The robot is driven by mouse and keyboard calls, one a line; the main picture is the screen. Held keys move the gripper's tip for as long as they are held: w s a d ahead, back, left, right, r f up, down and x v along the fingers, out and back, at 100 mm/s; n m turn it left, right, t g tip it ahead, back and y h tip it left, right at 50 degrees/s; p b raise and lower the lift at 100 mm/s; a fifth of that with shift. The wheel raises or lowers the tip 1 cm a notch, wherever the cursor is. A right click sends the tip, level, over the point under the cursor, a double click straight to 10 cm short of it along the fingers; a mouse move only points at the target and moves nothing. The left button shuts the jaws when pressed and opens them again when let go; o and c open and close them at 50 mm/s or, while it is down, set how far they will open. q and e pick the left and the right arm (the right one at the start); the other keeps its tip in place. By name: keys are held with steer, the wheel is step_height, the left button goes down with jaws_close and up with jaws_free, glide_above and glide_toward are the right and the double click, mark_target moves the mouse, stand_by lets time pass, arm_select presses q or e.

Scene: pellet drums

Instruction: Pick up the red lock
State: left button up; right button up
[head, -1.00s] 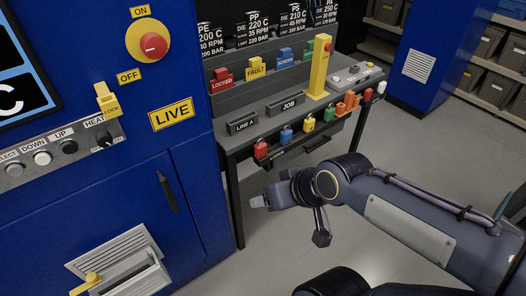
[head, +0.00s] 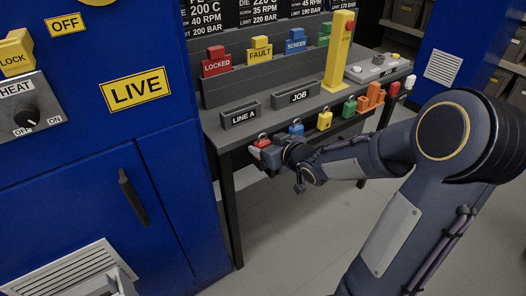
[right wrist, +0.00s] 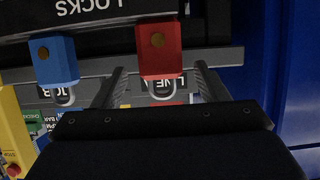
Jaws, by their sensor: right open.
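The red lock (head: 261,143) hangs at the left end of the row on the front edge of the grey bench, mostly hidden by my right gripper (head: 268,155) in the head view. In the right wrist view the red lock (right wrist: 160,62) hangs with its brass keyhole showing and its shackle towards my gripper. My right gripper (right wrist: 160,84) is open, with one finger on each side of the lock's shackle end. I cannot tell whether the fingers touch it. My left gripper is not in view.
A blue lock (head: 296,129) hangs close beside the red one; it also shows in the right wrist view (right wrist: 54,60). A yellow lock (head: 324,120) and a green lock (head: 349,107) follow. The blue machine cabinet (head: 170,180) stands close on the left.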

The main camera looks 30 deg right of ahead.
steer(key=shift+x, duration=1.5)
steer(key=shift+s, duration=0.1)
steer(key=c, duration=1.2)
steer(key=shift+o, duration=0.2)
